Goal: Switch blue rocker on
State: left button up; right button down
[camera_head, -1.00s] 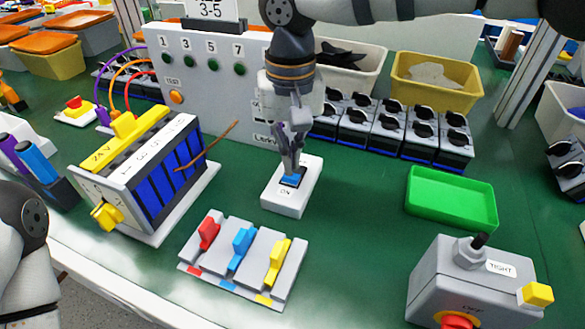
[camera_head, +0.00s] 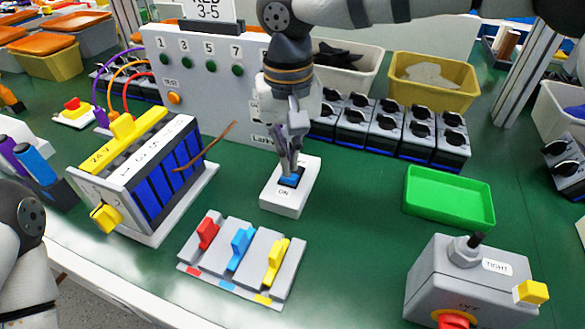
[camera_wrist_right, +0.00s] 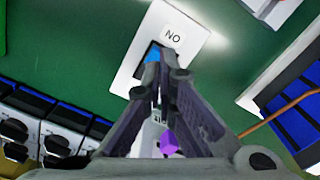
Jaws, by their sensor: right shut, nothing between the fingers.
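The blue rocker (camera_head: 291,178) sits in a white switch box (camera_head: 284,200) labelled ON, in the middle of the green table. My right gripper (camera_head: 287,170) points down over the rocker with its fingers closed together and empty. The fingertips are at the rocker, and I cannot tell whether they press on it. In the right wrist view the rocker (camera_wrist_right: 153,54) shows partly behind the fingertips, and the box's label is upside down. The rocker's tilt is mostly hidden by the fingers. My left gripper is not in view; only part of my left arm shows at the left edge.
Three coloured levers on a grey plate (camera_head: 243,262) stand in front of the box. A grey module with blue slots (camera_head: 160,180) is to the left, its brown stick reaching toward the box. A green tray (camera_head: 449,197) and a grey control box (camera_head: 470,280) stand right.

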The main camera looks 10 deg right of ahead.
jog(key=shift+f, duration=1.25)
dwell(0.8)
jog(key=shift+r+p, duration=1.35)
jog(key=shift+r, duration=2.25)
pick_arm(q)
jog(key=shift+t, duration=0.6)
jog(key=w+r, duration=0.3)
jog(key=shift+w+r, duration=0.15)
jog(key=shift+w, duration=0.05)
pick_arm(e)
jog(key=shift+f, duration=0.1)
